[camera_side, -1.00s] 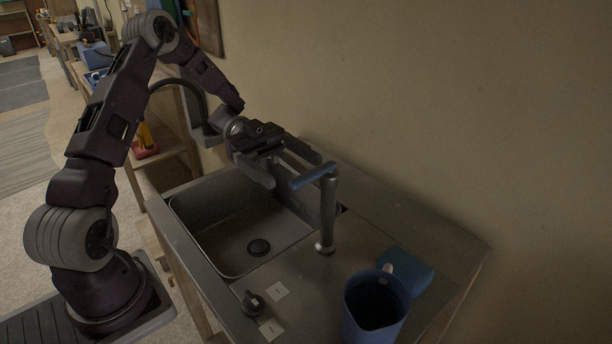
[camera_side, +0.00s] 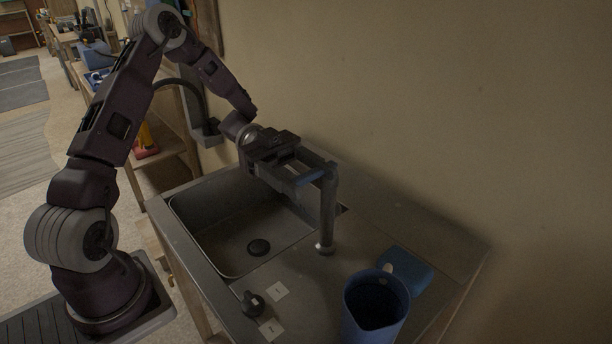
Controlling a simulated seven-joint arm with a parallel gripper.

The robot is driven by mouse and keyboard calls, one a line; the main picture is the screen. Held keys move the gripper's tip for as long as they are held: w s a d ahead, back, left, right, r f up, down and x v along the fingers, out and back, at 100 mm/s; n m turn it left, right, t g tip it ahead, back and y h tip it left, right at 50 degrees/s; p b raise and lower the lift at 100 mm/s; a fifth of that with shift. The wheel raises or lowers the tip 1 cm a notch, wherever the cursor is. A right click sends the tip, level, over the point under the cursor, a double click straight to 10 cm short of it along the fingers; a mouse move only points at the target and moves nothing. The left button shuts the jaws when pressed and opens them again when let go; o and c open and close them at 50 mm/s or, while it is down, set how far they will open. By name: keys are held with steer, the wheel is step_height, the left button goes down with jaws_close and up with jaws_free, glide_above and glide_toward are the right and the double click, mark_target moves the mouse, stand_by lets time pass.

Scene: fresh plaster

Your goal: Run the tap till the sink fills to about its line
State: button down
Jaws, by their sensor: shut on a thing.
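The tap (camera_side: 327,212) is a grey upright post on the counter at the right of the sink, with a blue lever at its top (camera_side: 310,177). My gripper (camera_side: 310,176) is at the lever, its fingers on either side, shut on it. The steel sink basin (camera_side: 225,232) is left of the tap. Its floor shows bare with a dark round drain (camera_side: 258,247). I see no water stream and cannot make out a fill line.
A blue jug (camera_side: 375,308) and a blue sponge-like block (camera_side: 407,268) stand on the counter at the right front. A dark knob (camera_side: 253,304) sits at the sink's front with small white labels (camera_side: 276,291) beside it. The wall is close behind the counter.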

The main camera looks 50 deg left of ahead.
mark_target(307, 181)
steer(key=n+t, duration=0.1)
steer(key=d+n+t, duration=0.1)
steer(key=t, duration=0.1)
steer(key=n+t, duration=0.1)
steer(key=t, duration=0.1)
steer(key=shift+d+y, duration=0.25)
steer(key=shift+y, duration=0.05)
steer(key=t, duration=0.1)
steer(key=n+t, duration=0.1)
steer(key=d+n+y, duration=0.1)
steer(key=shift+w+t, duration=0.25)
steer(key=shift+t, duration=0.15)
steer(key=shift+w+d+n+t+y, duration=0.2)
steer(key=shift+n+t+y, duration=0.35)
steer(key=shift+t, duration=0.2)
steer(key=shift+w+d+n+t+y, duration=0.2)
steer(key=shift+n+t+y, duration=0.25)
steer(key=shift+n+t, duration=0.25)
steer(key=shift+c, duration=1.8)
jaws_free()
